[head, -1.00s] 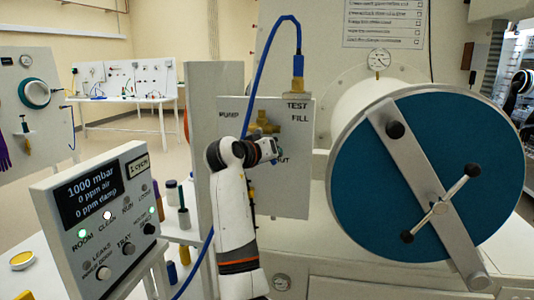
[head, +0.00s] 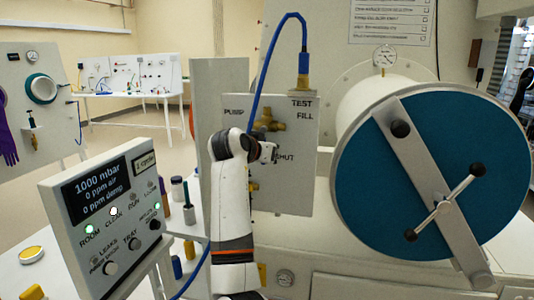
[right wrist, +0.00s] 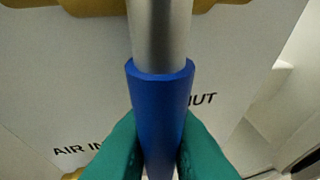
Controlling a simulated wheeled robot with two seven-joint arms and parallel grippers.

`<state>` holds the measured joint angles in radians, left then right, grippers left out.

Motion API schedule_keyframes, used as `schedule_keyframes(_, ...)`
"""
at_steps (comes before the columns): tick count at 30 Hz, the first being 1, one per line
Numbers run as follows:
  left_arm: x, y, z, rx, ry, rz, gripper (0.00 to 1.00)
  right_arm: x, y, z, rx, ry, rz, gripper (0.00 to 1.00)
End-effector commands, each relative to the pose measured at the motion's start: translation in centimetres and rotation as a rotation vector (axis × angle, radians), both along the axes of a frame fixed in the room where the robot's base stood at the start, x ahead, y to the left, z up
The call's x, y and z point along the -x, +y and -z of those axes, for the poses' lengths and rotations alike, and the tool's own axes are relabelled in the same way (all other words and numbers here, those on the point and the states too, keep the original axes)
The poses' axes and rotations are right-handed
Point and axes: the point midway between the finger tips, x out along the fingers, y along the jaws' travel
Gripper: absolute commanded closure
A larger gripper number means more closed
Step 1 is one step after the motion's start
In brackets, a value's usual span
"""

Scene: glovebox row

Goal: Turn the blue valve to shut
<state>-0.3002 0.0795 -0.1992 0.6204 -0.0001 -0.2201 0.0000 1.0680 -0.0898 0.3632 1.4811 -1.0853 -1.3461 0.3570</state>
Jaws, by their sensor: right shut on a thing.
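The blue valve handle (right wrist: 160,100) is a blue sleeve on a bare metal rod in the right wrist view. It runs down from brass fittings at the top edge, between the labels AIR IN and SHUT, and covers the start of SHUT. My right gripper (right wrist: 158,145) is shut on the blue sleeve, a green fingertip on each side. In the head view my right gripper (head: 270,153) is at the white valve panel (head: 296,190), just left of the SHUT label. The handle is hidden there behind the gripper. My left gripper is not in view.
Brass fittings (head: 268,123) sit above my gripper, and a blue hose (head: 267,62) loops up to the TEST port. A round blue door (head: 400,190) with a metal bar stands right of the panel. A display box (head: 107,213) reading 1000 mbar stands at left.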

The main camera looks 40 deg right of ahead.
Motion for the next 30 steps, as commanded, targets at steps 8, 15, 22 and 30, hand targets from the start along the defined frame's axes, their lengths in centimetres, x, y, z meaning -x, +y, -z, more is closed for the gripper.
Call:
schedule_keyframes(8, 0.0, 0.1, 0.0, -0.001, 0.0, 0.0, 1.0, 0.0, -0.1, -0.4, 0.007, -0.008, -0.001, 1.0)
schedule_keyframes(15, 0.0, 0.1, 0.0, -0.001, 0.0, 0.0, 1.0, 0.0, -0.1, -0.3, 0.005, -0.005, 0.0, 0.65)
schedule_keyframes(22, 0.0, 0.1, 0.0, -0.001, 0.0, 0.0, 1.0, 0.1, 0.1, -0.2, 0.003, -0.003, 0.0, 0.65)
schedule_keyframes(30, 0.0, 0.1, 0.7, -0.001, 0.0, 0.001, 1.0, 1.7, 3.6, -1.7, 0.003, -0.007, -0.003, 0.65)
